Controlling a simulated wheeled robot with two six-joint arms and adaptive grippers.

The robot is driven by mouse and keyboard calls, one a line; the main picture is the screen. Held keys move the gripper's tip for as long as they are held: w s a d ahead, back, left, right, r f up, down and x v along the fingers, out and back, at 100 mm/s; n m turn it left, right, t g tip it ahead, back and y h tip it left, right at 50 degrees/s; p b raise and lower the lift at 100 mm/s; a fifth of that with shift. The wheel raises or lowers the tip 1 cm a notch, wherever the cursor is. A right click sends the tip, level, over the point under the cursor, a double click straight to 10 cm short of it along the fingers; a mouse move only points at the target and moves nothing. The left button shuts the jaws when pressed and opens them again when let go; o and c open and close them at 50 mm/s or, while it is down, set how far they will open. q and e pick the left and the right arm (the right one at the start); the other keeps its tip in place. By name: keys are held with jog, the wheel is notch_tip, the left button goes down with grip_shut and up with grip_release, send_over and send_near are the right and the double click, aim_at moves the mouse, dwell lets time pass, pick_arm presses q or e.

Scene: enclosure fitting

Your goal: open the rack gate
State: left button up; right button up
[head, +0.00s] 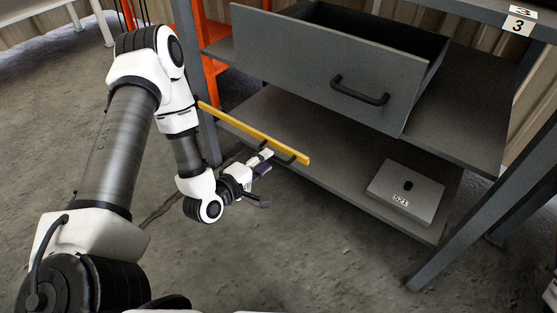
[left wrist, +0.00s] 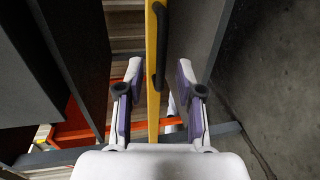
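The rack gate appears as a yellow bar (head: 240,125) across the front left of the lower shelf. It has a black handle (head: 288,155) near its right end. My left gripper (head: 264,184) is open just in front of the bar, close to the handle. In the left wrist view, the yellow bar (left wrist: 151,60) and black handle (left wrist: 162,38) line up between the spread fingers of the gripper (left wrist: 158,95). Neither finger visibly clamps the handle, and I cannot tell whether one touches it. The right gripper is not in view.
A grey drawer (head: 310,65) stands pulled out above the gate, with a black handle (head: 360,90). A flat grey box (head: 405,192) labelled 521 lies on the lower shelf (head: 325,170). A rack leg (head: 480,210) stands at right. The floor in front is clear.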

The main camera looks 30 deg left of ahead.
pick_arm(q)
jog(key=b+x, duration=0.1)
jog(key=x, duration=0.3)
jog(key=shift+w+f, duration=0.1)
jog(key=shift+w, duration=0.05)
jog(key=shift+c, duration=0.4)
grip_shut()
